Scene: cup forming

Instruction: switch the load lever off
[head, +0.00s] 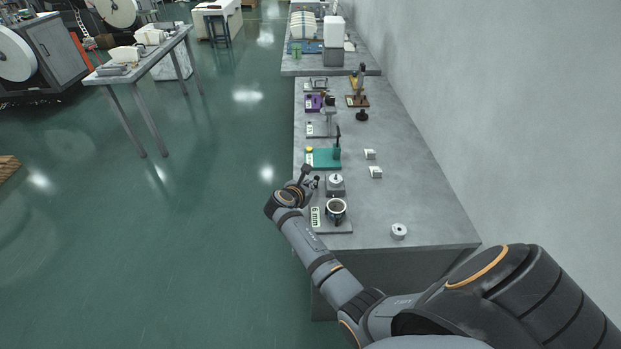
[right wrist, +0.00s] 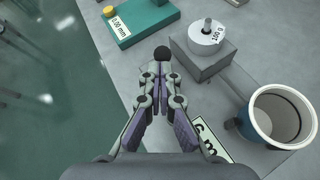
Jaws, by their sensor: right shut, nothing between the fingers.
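A lever with a round black knob (right wrist: 162,53) shows in the right wrist view, just beyond my fingertips and left of a grey block (right wrist: 205,60). A round weight marked 100 g (right wrist: 206,36) sits on that block. My right gripper (right wrist: 160,78) is shut with nothing held; its tips are close to the knob, and I cannot tell whether they touch it. In the head view my right gripper (head: 311,181) is at the table's left edge, beside the block and weight (head: 335,180). The lever's lower part is mostly hidden. My left gripper is not in view.
A dark cup with a white rim (head: 336,211) stands on a grey plate near the block. A teal device (head: 322,158) with a yellow button lies beyond. Open floor is left.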

